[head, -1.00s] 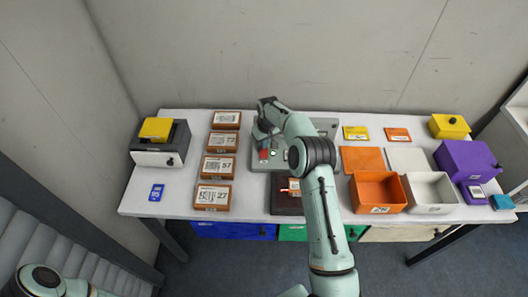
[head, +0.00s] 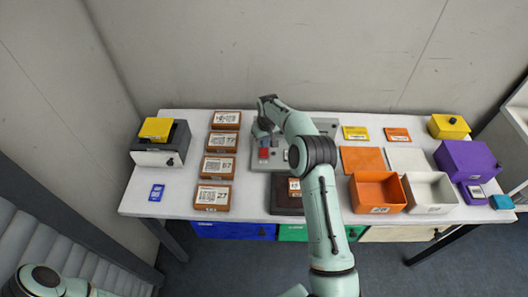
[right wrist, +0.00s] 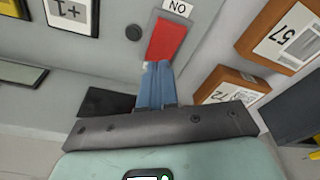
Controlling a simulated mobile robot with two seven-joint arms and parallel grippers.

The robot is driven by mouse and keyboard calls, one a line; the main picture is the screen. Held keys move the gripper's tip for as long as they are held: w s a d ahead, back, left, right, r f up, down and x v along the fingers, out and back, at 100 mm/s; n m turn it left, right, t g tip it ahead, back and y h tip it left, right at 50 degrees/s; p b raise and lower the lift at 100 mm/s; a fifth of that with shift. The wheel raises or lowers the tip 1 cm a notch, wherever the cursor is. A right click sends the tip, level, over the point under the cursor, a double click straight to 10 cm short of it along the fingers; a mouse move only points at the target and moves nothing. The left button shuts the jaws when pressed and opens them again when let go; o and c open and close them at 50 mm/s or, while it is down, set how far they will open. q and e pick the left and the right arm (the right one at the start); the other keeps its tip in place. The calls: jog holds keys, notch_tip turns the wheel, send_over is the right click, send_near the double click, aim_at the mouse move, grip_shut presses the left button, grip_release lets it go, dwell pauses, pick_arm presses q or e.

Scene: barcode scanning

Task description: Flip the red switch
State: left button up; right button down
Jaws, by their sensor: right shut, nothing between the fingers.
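The red switch (head: 263,154) sits on the left part of a grey panel (head: 284,183) on the table. In the right wrist view the red switch (right wrist: 167,38) is a red rectangle in a grey frame, with a white ON label (right wrist: 178,8) at one end. My right gripper (right wrist: 155,66) is shut and empty, its blue fingertips at the near end of the red face. I cannot tell if they touch it. In the head view my right gripper (head: 264,136) is just behind the switch. My left gripper is out of view.
Several brown barcode boxes (head: 221,142) stand in a column left of the panel. A dark box with a yellow block (head: 156,128) is further left. Orange (head: 376,194) and white (head: 431,193) bins and a purple box (head: 468,160) stand on the right.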

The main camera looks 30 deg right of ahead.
notch_tip(320, 180, up, 5)
jog(key=shift+r, duration=0.1)
dwell(0.5)
dwell(0.4)
